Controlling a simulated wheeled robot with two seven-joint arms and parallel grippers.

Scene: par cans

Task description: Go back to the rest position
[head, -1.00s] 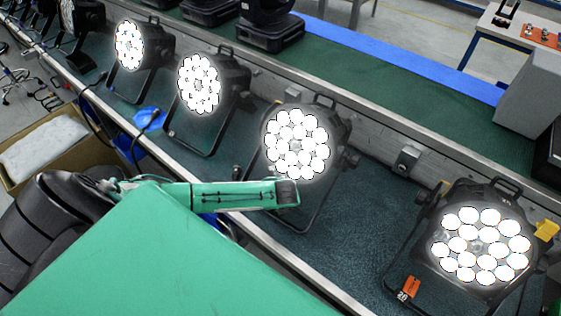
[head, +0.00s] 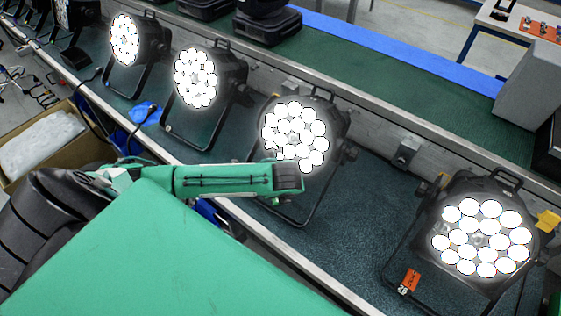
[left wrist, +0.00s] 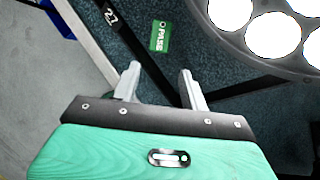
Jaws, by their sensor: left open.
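My left arm comes in from the left in the head view, with its dark gripper end (head: 288,178) in front of the lower part of a lit par can (head: 296,137). The fingertips are hidden there. In the left wrist view the left gripper (left wrist: 160,80) has its two grey fingers apart, with nothing between them. A green PASS tag (left wrist: 160,37) shows just beyond the fingers, near a dark bracket bar with a 27 label (left wrist: 110,15). The lit lamp face (left wrist: 265,25) is at the upper right. My right gripper is not in view.
More lit par cans stand in a row along the dark green bench: one at right (head: 482,238), others at left (head: 195,77) (head: 125,40). A metal rail (head: 290,257) edges the bench. A cardboard box (head: 70,150) with white wrapping stands at left. A blue item (head: 143,113) lies near the rail.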

